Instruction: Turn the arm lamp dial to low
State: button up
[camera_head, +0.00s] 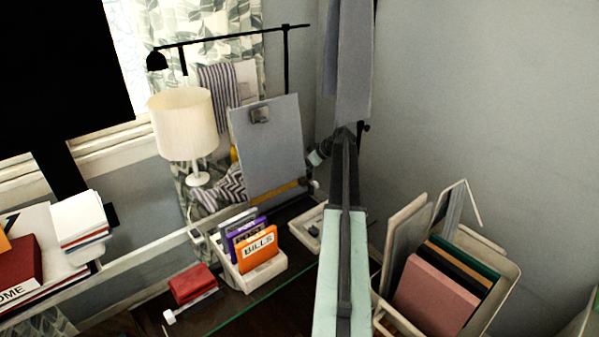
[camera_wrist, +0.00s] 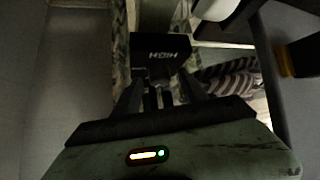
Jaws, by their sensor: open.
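The black arm lamp (camera_head: 230,38) stands at the back in the head view, with its small shade at the left end of a long horizontal arm. In the wrist view a black block (camera_wrist: 158,50) bears the word HIGH, upside down. It lies just beyond my gripper (camera_wrist: 160,92), whose two dark fingers are apart, with nothing clearly held. I cannot make out a separate dial or where it points; the area between the fingers is very dark. In the head view my arm rises at the centre, and my gripper's fingers cannot be made out there.
A white table lamp (camera_head: 184,125) and a grey clipboard (camera_head: 267,150) stand near the patterned curtain. A white holder (camera_head: 262,274) carries an orange BILLS folder (camera_head: 257,249). A bin of folders (camera_head: 495,290) stands right of my arm. Grey wall fills the right side.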

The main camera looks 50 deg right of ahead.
jog(key=shift+r, duration=0.1)
jog(key=shift+c, duration=0.3)
grip_shut()
jog(key=shift+s+a+m+h, duration=0.1)
jog(key=shift+a+m+h, duration=0.1)
jog(key=shift+m+h, duration=0.3)
jog(key=shift+d+m, duration=0.1)
jog(key=shift+m, duration=0.2)
jog(key=shift+o, duration=0.3)
grip_release()
jog(key=shift+r, duration=0.1)
jog(key=p+v, duration=0.5)
jog(key=v, duration=0.2)
jog(key=shift+s+p, duration=0.3)
